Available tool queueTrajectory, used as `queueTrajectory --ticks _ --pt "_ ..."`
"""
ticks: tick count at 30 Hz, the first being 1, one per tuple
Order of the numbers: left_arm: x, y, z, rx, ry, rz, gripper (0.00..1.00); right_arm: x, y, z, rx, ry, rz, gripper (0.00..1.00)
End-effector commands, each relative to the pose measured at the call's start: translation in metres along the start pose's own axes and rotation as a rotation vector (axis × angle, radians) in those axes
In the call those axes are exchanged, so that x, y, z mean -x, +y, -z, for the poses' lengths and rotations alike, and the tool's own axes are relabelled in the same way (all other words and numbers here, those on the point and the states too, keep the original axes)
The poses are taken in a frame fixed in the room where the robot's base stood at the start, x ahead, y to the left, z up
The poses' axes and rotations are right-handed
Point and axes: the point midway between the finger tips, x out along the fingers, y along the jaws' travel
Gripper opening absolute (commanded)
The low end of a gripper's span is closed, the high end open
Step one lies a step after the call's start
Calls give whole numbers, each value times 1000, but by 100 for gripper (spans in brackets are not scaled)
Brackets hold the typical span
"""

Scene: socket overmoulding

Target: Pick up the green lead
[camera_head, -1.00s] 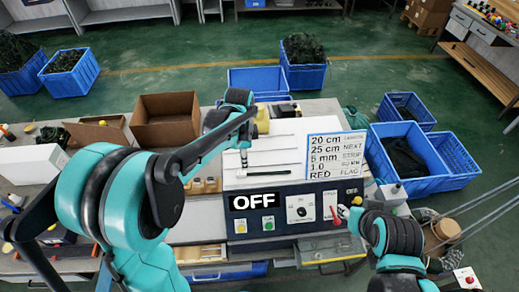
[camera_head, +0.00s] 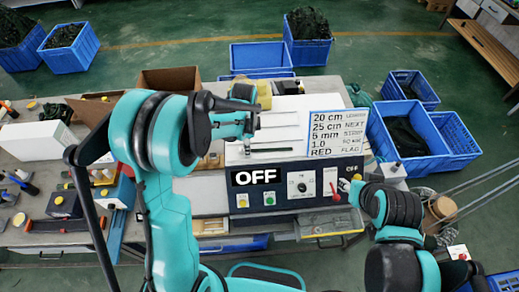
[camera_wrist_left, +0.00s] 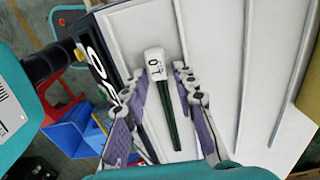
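The green lead (camera_wrist_left: 172,115) is a dark green strand with a white tag (camera_wrist_left: 154,66) at one end, lying on the white top of the machine. In the head view the lead (camera_head: 273,150) is a short dark line. My left gripper (camera_wrist_left: 158,74) is open above it, with one finger on each side of the lead and tag; the fingers look apart from it. In the head view the left gripper (camera_head: 247,143) is partly hidden by its own arm. My right gripper (camera_head: 347,188) is near the red switch; its fingers are too small to read.
The machine front has an OFF display (camera_head: 255,177), buttons and a red switch (camera_head: 336,197). A text board (camera_head: 339,135) stands right of the lead. Pale strips lie beside the lead. A cardboard box (camera_head: 168,79) and blue crates (camera_head: 262,58) are behind.

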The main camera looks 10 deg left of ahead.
Motion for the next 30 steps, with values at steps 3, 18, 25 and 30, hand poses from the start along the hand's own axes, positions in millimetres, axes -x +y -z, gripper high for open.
queueTrajectory --ticks 3,18,25,30 --pt "0 0 0 0 0 0 4 0 0 0 0 0 0 40" --pt "6 0 0 0 0 0 0 0 0 0 0 0 0 40" --pt "39 0 0 0 0 0 0 0 0 0 0 0 0 40" --pt "61 24 25 -5 0 0 0 -2 0 -1 0 0 0 40"
